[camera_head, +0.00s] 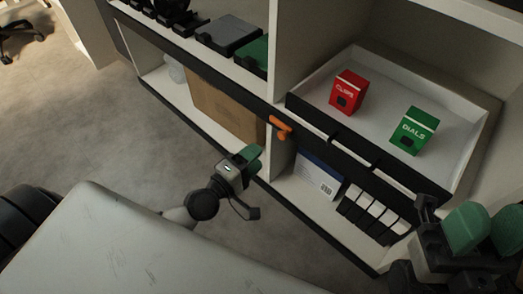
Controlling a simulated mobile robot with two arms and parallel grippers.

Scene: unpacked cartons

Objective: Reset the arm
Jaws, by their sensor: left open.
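My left gripper (254,182) reaches in from the lower left and is open and empty. One green fingertip pad shows, and the gripper hangs in front of the shelf's lower level, apart from the boxes. My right gripper (488,228) is at the right edge, partly cut off. Its green pads show, but their gap is unclear. A red box (347,92) marked "CLIPS" and a green box (418,131) marked "DIALS" stand in a white tray (462,158), away from the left gripper.
The shelf unit (258,88) holds a cardboard box (226,106), a blue and white box (318,175) and several black-and-white binders (371,214) below. An orange piece (280,128) sits at the shelf edge. Carpet floor (130,150) is open at left.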

